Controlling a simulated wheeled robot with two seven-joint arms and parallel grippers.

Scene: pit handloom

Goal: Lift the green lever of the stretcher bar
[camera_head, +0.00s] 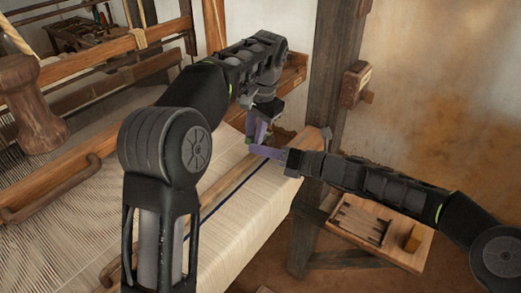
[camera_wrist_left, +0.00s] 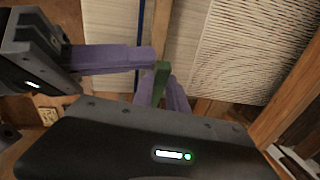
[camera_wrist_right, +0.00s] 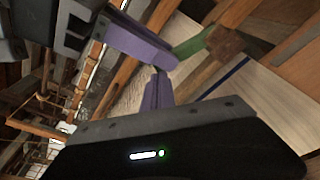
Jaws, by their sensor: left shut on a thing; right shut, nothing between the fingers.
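The green lever (camera_wrist_left: 161,78) stands between the purple fingers of my left gripper (camera_wrist_left: 163,92), which is shut on it. In the head view the green lever (camera_head: 249,140) is a small patch by the left gripper (camera_head: 257,131), mostly hidden. The wooden stretcher bar (camera_head: 232,182) lies across the cream cloth. My right gripper (camera_head: 258,150) is shut and empty, its purple fingertips close beside the lever; I cannot tell whether they touch. In the right wrist view the green lever (camera_wrist_right: 192,44) meets a brown wooden piece (camera_wrist_right: 226,42), near the right gripper's fingertips (camera_wrist_right: 165,70).
Cream cloth (camera_head: 250,210) with a dark blue stripe runs over the loom's front. A dark wooden post (camera_head: 338,70) rises behind the grippers. A small wooden bench (camera_head: 395,250) with a tray stands at lower right. Warp threads (camera_head: 60,170) fill the left.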

